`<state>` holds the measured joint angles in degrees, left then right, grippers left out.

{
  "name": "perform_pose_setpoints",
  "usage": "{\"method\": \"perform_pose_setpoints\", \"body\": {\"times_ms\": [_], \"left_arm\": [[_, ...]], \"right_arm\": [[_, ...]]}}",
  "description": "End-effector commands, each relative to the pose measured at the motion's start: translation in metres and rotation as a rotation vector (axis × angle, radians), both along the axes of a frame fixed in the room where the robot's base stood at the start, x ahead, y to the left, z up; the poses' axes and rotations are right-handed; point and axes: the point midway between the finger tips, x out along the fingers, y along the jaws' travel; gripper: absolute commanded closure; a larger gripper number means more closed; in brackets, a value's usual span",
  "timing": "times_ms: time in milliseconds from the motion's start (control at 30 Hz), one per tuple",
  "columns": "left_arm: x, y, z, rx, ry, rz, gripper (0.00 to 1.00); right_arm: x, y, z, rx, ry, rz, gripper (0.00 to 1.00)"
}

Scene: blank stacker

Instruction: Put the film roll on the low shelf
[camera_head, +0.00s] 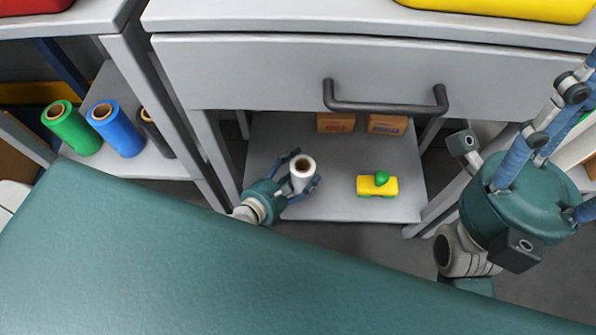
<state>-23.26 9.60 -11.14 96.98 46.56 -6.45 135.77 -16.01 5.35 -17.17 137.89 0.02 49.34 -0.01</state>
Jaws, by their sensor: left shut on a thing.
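A white film roll (302,172) with a brown core stands upright between the fingers of my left gripper (301,178). The gripper is shut on the roll, above the front left part of the low shelf (340,208). I cannot tell whether the roll's bottom touches the shelf. My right gripper (575,130) is at the right, in front of the cabinet, with its blue fingers pointing up and partly out of frame. It is away from the shelf, and I cannot tell how far its fingers are open.
Two brown boxes (387,124) sit at the shelf's back. A closed drawer (250,75) with a dark handle hangs above. Green (72,128) and blue (115,127) rolls stand on the left shelf.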

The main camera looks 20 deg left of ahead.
Motion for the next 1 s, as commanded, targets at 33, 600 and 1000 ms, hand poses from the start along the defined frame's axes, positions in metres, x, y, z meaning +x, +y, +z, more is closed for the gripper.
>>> {"method": "perform_pose_setpoints", "body": {"times_ms": [33, 600, 1000], "left_arm": [[0.001, 0.0, 0.002, -0.001, -0.003, 0.001, 0.68], [-0.001, 0.0, 0.0, 0.0, 0.001, 0.0, 0.09], [-0.059, 0.018, 0.027, 0.003, 0.005, -0.004, 0.09]], "right_arm": [[0.0, 0.0, 0.001, 0.0, 0.001, 0.0, 0.51], [0.0, 0.0, 0.002, -0.001, -0.004, 0.0, 0.51], [-0.002, -0.001, 0.004, 0.003, 0.045, 0.002, 0.51]]}}
